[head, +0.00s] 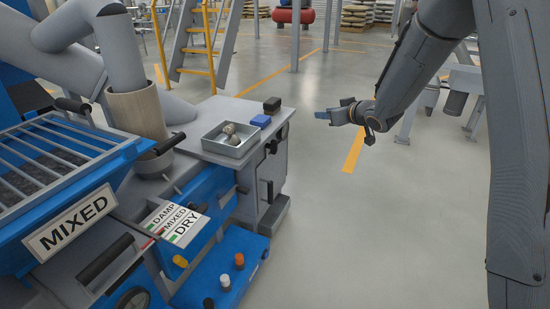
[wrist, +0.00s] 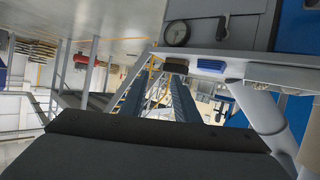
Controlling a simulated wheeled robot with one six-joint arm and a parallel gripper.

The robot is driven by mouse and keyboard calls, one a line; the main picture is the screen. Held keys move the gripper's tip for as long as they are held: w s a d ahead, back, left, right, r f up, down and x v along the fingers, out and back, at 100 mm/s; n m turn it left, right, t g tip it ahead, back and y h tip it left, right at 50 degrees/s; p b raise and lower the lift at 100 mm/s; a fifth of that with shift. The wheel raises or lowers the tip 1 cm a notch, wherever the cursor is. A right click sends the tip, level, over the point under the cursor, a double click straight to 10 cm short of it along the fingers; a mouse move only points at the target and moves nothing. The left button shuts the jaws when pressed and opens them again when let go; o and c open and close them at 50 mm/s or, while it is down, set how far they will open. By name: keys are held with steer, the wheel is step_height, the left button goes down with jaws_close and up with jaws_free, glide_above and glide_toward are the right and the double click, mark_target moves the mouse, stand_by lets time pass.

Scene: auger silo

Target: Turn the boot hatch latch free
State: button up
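My gripper (head: 321,114) hangs in the air to the right of the grey cabinet in the head view, apart from everything. In the wrist view its two blue fingers (wrist: 160,78) stand apart with nothing between them. The cabinet's right face carries a dark upright handle (head: 270,191) and a round dark fitting above it. In the wrist view a round dial (wrist: 177,33) and a dark handle (wrist: 222,27) show on a grey face. I cannot tell which of these parts is the boot hatch latch; no label marks it.
On the cabinet top (head: 208,147) are a grey tray (head: 222,149) with round lumps, a blue block (head: 261,121) and a black block (head: 272,105). The blue MIXED hopper (head: 110,163) and levers fill the left. Yellow-railed stairs (head: 201,45) stand behind. The floor (head: 365,235) right of the cabinet is clear.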

steer(key=w+a+f+n+g+y+b, duration=0.1)
steer(key=w+a+f+n+y+b, duration=0.25)
steer(key=a+f+y+b, duration=0.35)
steer(key=n+g+y+b, duration=0.3)
steer(key=n+g+b, duration=0.1)
steer(key=g+b, duration=0.15)
glide_toward(277, 145)
steer(key=x, duration=0.4)
steer(key=shift+t, duration=0.45)
steer(key=shift+b+x, duration=2)
steer(key=shift+x, duration=1.6)
steer(key=shift+f, duration=0.1)
jaws_close()
